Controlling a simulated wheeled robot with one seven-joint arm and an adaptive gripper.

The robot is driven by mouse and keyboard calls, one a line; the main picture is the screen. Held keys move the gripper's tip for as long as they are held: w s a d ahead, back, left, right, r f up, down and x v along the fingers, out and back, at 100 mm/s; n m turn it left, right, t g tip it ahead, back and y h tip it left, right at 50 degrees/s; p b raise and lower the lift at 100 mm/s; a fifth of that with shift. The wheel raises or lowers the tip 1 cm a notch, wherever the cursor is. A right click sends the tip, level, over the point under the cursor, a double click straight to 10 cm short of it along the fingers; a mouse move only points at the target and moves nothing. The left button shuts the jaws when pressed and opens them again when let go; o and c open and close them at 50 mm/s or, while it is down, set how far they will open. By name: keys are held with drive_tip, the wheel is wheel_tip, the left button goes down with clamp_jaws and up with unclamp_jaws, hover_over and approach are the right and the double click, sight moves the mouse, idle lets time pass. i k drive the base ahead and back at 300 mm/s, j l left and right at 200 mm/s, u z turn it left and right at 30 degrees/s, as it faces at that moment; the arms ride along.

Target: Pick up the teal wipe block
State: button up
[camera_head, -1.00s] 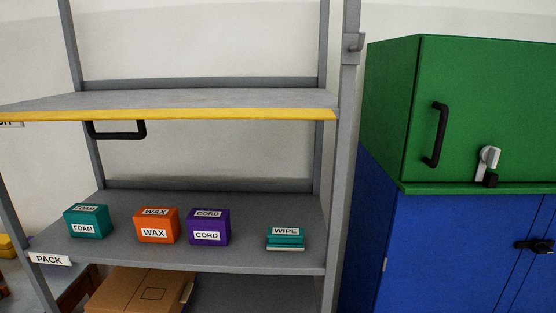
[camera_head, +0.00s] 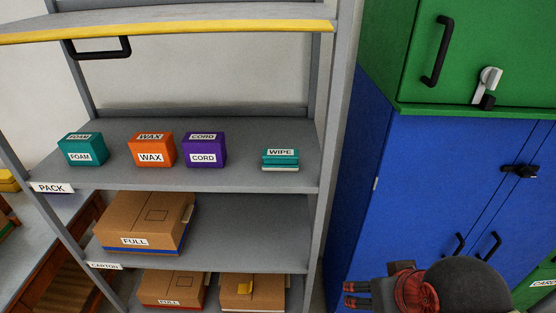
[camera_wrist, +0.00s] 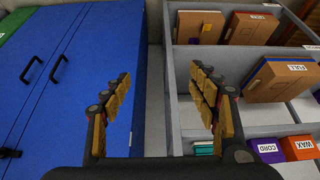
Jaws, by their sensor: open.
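The teal wipe block (camera_head: 281,159) is a flat, low block with a white label reading WIPE. It sits near the front right of the grey PACK shelf (camera_head: 240,173) in the head view. A teal piece that looks like it (camera_wrist: 204,149) shows in the wrist view, partly hidden behind the right-hand finger. My gripper (camera_head: 352,295) is at the bottom of the head view, below and to the right of the block and apart from it. In the wrist view, my gripper's (camera_wrist: 162,95) fingers are spread wide with nothing between them.
On the same shelf stand a teal FOAM box (camera_head: 82,150), an orange WAX box (camera_head: 152,150) and a purple CORD box (camera_head: 205,150). A yellow-edged shelf (camera_head: 170,30) is above. Cartons (camera_head: 146,222) lie below.

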sight(273, 159)
drive_tip(key=u, duration=1)
drive_tip(key=i+l+u, duration=0.2)
drive_tip(key=l, duration=0.15)
drive_tip(key=i+l+u, duration=0.2)
drive_tip(key=l+u, duration=0.2)
drive_tip(key=l, duration=0.25)
drive_tip(key=i+l+u, duration=0.2)
drive_tip(key=l, duration=0.2)
drive_tip(key=k+l, duration=0.2)
drive_tip(key=l, duration=0.15)
